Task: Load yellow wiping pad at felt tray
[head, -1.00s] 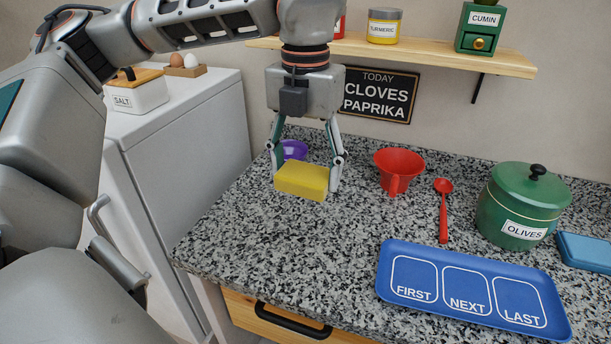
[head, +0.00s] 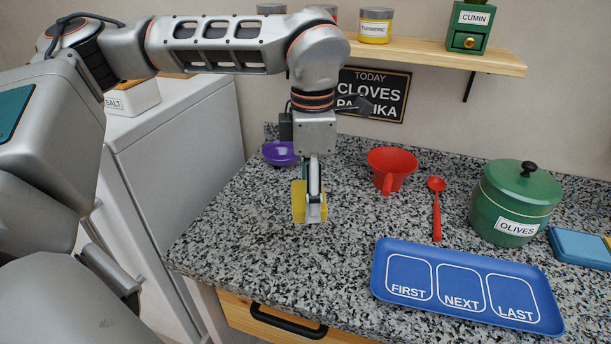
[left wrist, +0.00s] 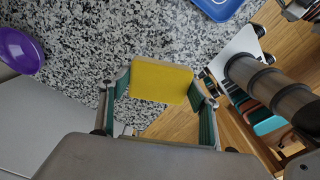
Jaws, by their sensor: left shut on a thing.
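The yellow wiping pad (head: 298,205) is held upright in my left gripper (head: 314,210), above the speckled counter. In the left wrist view the pad (left wrist: 160,80) sits between the two fingers of my left gripper (left wrist: 161,88), gripped at its two ends. In the head view the near finger hides part of the pad. A blue tray (head: 375,284) with three white-outlined, worded sections lies empty at the front right of the counter; I cannot tell if it is felt. Its corner (left wrist: 220,8) shows at the top of the left wrist view.
A purple bowl (head: 280,153) stands behind the pad. A red funnel-like cup (head: 392,165), red spoon (head: 437,210) and green olives pot (head: 515,205) stand behind the tray. A blue box (head: 582,249) is at right. Counter between pad and tray is clear.

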